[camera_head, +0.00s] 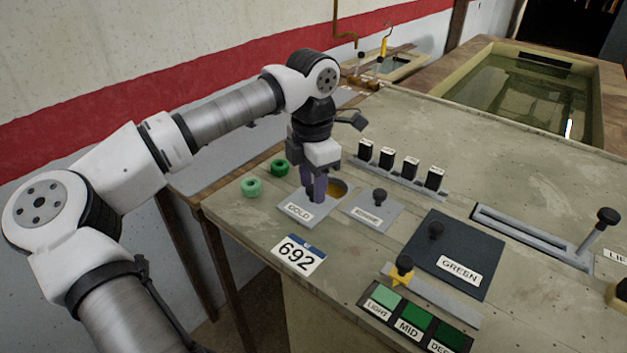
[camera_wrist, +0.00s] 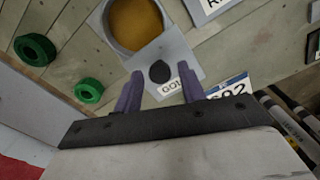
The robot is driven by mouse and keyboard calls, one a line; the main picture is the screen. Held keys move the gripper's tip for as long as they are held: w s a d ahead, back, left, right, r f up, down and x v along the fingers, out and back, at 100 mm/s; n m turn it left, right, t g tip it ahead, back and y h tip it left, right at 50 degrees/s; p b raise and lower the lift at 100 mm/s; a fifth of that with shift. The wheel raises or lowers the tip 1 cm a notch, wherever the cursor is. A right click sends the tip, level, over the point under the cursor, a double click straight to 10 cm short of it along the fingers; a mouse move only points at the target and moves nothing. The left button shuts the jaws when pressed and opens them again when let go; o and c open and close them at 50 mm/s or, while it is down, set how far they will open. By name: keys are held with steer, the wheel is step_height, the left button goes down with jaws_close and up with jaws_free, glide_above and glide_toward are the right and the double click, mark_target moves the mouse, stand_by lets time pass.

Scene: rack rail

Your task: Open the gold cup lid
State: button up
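The gold cup (camera_wrist: 134,22) is a round opening with golden contents, and most of it shows uncovered in the wrist view. It also shows in the head view (camera_head: 338,189), partly behind my gripper. Its lid (camera_wrist: 182,60) is a grey square plate labelled GOLD with a dark round knob (camera_wrist: 159,71). The lid lies to the side of the opening, over its near edge at most; it also shows in the head view (camera_head: 290,208). My gripper (camera_wrist: 161,78) points down over the lid, with its purple fingers apart on either side of the knob. I see gaps between fingers and knob.
Two green rings (camera_head: 252,186) lie left of the lid. A second grey lid with a knob (camera_head: 379,196) sits to the right. The dark GREEN plate (camera_head: 462,238), a row of black blocks (camera_head: 411,166) and a 692 tag (camera_head: 299,254) are nearby.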

steer(key=shift+o, duration=0.5)
step_height(320, 180, up, 14)
steer(key=b, duration=0.1)
steer(key=shift+f, duration=0.1)
